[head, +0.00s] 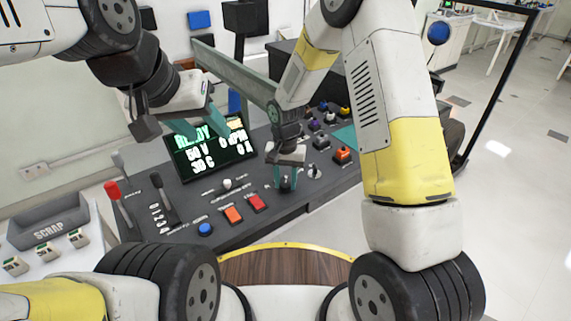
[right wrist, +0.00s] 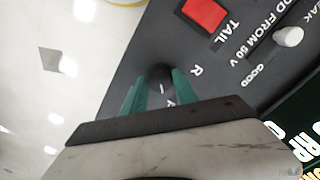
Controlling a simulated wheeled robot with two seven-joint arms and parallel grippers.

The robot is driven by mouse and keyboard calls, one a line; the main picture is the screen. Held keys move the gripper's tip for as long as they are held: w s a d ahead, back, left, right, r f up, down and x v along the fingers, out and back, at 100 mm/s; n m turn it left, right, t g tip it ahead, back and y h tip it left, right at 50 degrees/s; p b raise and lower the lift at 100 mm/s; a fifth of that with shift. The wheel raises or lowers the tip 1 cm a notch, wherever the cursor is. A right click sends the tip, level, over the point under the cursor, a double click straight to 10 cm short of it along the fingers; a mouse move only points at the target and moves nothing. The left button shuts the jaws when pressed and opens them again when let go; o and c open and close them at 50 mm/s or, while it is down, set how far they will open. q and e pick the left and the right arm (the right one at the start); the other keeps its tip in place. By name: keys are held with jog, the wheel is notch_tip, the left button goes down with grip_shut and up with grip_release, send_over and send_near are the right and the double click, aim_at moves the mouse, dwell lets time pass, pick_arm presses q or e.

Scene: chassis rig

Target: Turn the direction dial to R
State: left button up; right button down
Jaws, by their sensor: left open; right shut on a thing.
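The direction dial (right wrist: 159,74) is a dark round knob on the grey console, with a small white mark. My right gripper (right wrist: 160,92) is shut on it, one teal finger on each side. A white letter R (right wrist: 196,71) is printed beside the dial; another letter is partly hidden near the fingers. In the head view my right gripper (head: 288,171) points down at the dial (head: 286,184), which is mostly covered. My left gripper (head: 197,124) is open and empty, in front of the console's screen.
The screen (head: 210,150) reads READY, 50 V, 30 C, 0 RPM and 0 A. A red-handled lever (head: 113,191) and a scrap bin (head: 45,225) are further left.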

jog(key=shift+n, duration=0.4)
jog(key=n, duration=0.8)
jog(key=shift+n, duration=0.3)
jog(key=n, duration=0.4)
jog(key=shift+n, duration=2.2)
jog(key=c, duration=1)
grip_release()
jog(key=shift+o, duration=0.2)
